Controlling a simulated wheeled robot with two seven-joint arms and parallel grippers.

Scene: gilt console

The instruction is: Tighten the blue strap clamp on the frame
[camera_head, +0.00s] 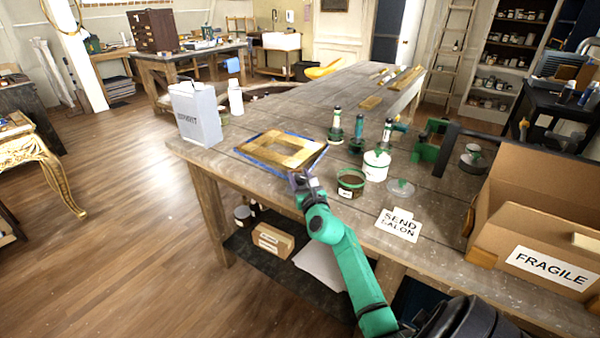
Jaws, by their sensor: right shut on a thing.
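A gold picture frame (263,152) lies flat near the front edge of the wooden workbench. The blue strap clamp (247,161) runs around the frame's outer edge. My right gripper (301,180) is at the frame's near right corner, at the bench's front edge, with its green arm reaching up from the bottom. It is shut on the strap clamp at that corner; its fingers hide the gripped part. My left gripper is not in view.
Right of the frame stand an open brown tin (351,183), a white tub (376,166) and several green-based tools. A "SEND SALON" card (398,225) lies in front. A "FRAGILE" cardboard box (525,215) is at the right. A grey can (195,114) stands behind left.

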